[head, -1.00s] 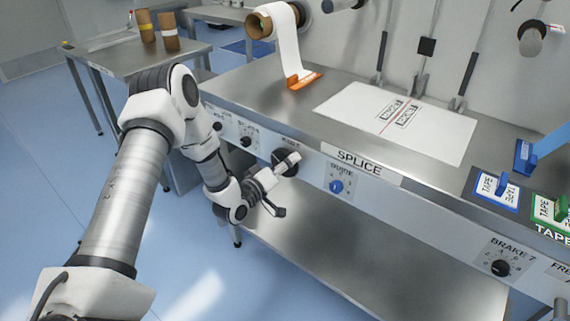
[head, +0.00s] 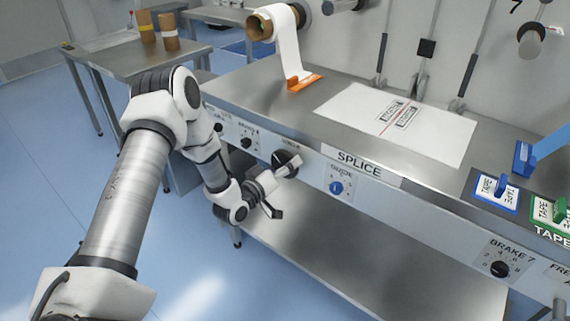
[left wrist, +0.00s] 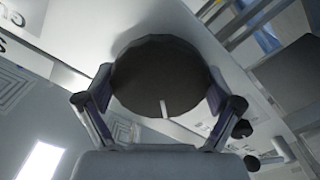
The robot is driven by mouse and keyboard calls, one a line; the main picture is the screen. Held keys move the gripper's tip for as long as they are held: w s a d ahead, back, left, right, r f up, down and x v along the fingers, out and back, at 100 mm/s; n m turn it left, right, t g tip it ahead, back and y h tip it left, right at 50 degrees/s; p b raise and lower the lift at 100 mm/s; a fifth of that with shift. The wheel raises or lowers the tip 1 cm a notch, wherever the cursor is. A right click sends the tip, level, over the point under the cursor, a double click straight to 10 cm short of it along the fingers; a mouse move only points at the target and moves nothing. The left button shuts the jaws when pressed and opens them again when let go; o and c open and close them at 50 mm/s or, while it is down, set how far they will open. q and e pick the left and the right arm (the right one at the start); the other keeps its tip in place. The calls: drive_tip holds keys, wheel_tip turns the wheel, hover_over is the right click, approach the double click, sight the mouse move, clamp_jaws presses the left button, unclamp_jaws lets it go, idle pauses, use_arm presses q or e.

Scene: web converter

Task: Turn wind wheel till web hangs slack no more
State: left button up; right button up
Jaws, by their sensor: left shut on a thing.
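The wind wheel (head: 281,156) is a black round knob on the front panel of the steel bench, partly hidden by my gripper. My left gripper (head: 282,182) is at the wheel, with one finger in front of its lower right. In the left wrist view the wheel (left wrist: 150,72) sits as a dark disc between the two fingers (left wrist: 160,107), with a white tick mark low on its face. The white web (head: 286,45) comes off a roll on a brown core (head: 259,28) and runs down to an orange piece (head: 304,81) on the bench top. My right gripper is not in view.
A blue guide knob (head: 336,187) sits right of the wheel, and small black knobs (head: 246,143) sit left. A splice plate (head: 370,140), tape holders (head: 497,189) and a brake dial (head: 500,269) are farther right. A side table (head: 110,58) stands behind my left arm.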

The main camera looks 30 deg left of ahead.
use_arm(q)
drive_tip(key=m+p, duration=0.1)
drive_tip(key=m, duration=0.3)
drive_tip(key=m+p, duration=0.1)
drive_tip(key=m, duration=0.4)
drive_tip(key=shift+p, duration=0.3)
drive_tip(key=m+p, duration=0.2)
drive_tip(key=m, duration=0.3)
drive_tip(key=shift+r, duration=0.1)
drive_tip(key=shift+a+m+p, duration=0.1)
drive_tip(key=shift+m+p, duration=0.8)
drive_tip(key=shift+m, duration=1)
drive_tip(key=o, duration=0.8)
drive_tip(key=s, duration=0.8)
drive_tip(key=s+a, duration=0.1)
drive_tip(key=s, duration=0.3)
